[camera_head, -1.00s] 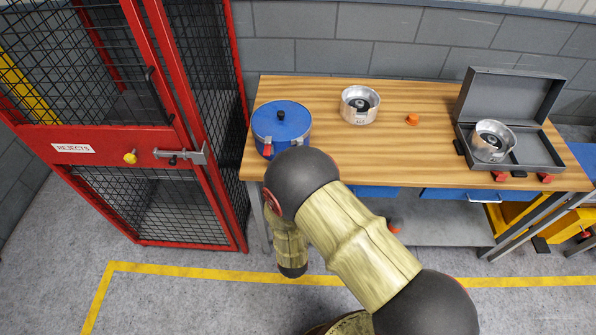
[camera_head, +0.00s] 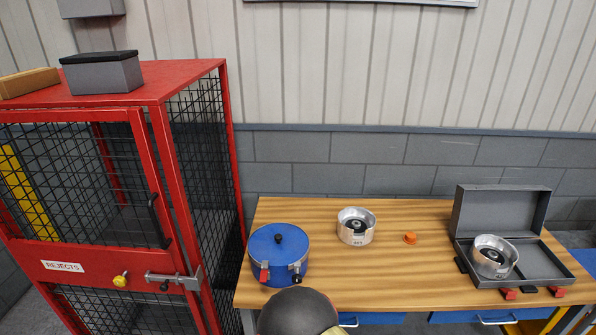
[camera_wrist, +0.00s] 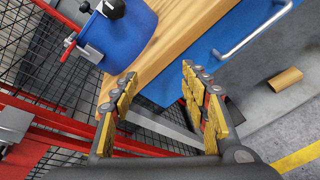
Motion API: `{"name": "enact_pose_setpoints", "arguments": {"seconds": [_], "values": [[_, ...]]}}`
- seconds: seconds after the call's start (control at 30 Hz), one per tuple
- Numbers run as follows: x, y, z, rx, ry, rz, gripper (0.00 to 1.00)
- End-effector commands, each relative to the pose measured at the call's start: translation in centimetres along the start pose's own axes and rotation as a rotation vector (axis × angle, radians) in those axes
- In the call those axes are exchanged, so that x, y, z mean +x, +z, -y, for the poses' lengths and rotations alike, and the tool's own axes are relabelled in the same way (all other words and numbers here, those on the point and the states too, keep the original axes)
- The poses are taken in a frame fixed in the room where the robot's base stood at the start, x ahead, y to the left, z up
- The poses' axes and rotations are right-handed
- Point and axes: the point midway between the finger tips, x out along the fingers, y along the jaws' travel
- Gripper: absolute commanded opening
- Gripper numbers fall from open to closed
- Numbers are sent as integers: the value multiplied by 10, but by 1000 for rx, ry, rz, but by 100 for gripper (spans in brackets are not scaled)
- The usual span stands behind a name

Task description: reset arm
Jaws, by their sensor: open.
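My gripper (camera_wrist: 160,85) shows in the wrist view with its two yellow-padded fingers spread apart and nothing between them. It hangs by the bench's front edge, with the blue lidded pot beyond it at the upper left. In the head view my arm shows only as a dark rounded joint at the bottom middle, and the gripper is out of that view. The blue pot (camera_head: 264,259) stands at the left end of the wooden bench (camera_head: 400,285); it also shows in the wrist view (camera_wrist: 128,35).
A red mesh cage (camera_head: 190,190) marked REJECTS stands left of the bench. On the bench are a metal clutch part (camera_head: 356,226), a small orange piece (camera_head: 409,238) and an open grey case (camera_head: 530,262) holding another metal part (camera_head: 493,257). The bench's middle front is clear.

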Motion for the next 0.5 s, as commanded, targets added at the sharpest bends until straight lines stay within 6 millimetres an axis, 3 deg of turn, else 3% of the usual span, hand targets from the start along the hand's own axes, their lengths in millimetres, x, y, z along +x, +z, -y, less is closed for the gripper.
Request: {"name": "enact_pose_setpoints", "arguments": {"seconds": [0.1,0.23,0.37,0.5], "values": [[-12,-43,32,246,-142,-164,46],[-33,-79,46,527,-330,-301,46],[-59,-95,45,802,-546,-375,46],[-94,-88,34,1074,-799,-383,46]]}}
